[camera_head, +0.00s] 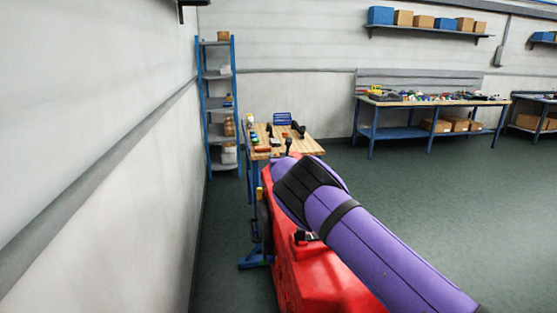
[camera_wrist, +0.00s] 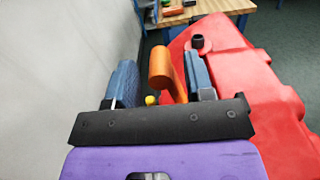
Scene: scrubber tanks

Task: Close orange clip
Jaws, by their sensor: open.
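The orange clip (camera_wrist: 163,68) shows in the wrist view as a thick, rounded orange handle standing up beside the left edge of the red tank (camera_wrist: 240,75). My gripper (camera_wrist: 158,62) is open, with one blue finger to the left of the clip and one to its right. The clip's upper part lies between the fingers in the picture, nearer the right one. I cannot tell whether that finger touches it. The clip's lower end is hidden by my gripper's black bar. In the head view my purple arm hides the clip and gripper, and the red tank (camera_head: 283,268) shows below.
A black cap (camera_wrist: 197,42) sticks up from the tank just right of the gripper. A small yellow knob (camera_wrist: 150,100) shows between the fingers. A pale wall (camera_head: 110,160) runs along the left. A wooden workbench (camera_head: 303,146) stands beyond the tank. Open floor (camera_head: 440,190) lies to the right.

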